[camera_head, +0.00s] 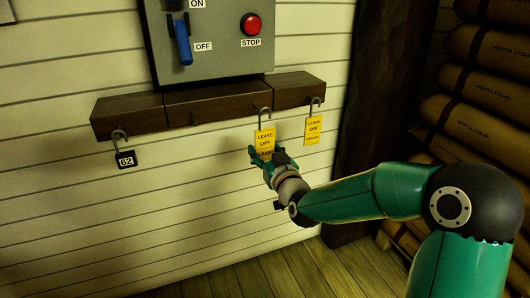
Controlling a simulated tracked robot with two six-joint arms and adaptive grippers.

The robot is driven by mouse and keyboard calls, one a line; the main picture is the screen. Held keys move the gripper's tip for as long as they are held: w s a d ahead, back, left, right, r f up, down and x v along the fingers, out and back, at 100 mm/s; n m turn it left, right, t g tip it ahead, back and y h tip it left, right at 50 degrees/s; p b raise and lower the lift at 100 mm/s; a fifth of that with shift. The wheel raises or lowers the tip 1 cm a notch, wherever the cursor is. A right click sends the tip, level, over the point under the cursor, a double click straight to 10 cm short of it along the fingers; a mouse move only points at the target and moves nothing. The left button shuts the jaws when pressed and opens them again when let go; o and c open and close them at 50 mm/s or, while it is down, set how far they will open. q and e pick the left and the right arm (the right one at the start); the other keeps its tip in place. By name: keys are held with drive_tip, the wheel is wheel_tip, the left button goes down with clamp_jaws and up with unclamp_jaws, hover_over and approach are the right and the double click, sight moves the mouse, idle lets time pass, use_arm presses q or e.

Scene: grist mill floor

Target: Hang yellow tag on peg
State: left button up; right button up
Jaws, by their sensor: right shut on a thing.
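A yellow tag (265,139) reading "LEAVE OFF" is in the middle of the picture, upright against the wall below the dark wooden rail. My right gripper (264,156) is shut on its lower end and covers part of its bottom lettering. A metal hook-shaped peg (265,112) shows right at the tag's top edge; I cannot tell whether the tag hangs on it. A second yellow tag (313,130) hangs from the hook (315,103) at the right end of the rail. My left gripper is not in view.
The wooden rail (210,103) runs under a grey switch panel (215,50) with a blue lever (183,42) and red stop button (251,24). A dark post (377,110) and stacked sacks (470,125) stand at right.

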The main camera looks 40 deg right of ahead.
sight(258, 147)
drive_tip(key=shift+x, duration=2.35)
drive_tip(key=shift+a+f+b, duration=0.1)
drive_tip(key=shift+f+b, duration=0.55)
drive_tip(key=shift+b, duration=0.35)
idle(0.4)
drive_tip(key=o, duration=1.2)
drive_tip(key=shift+c, duration=0.2)
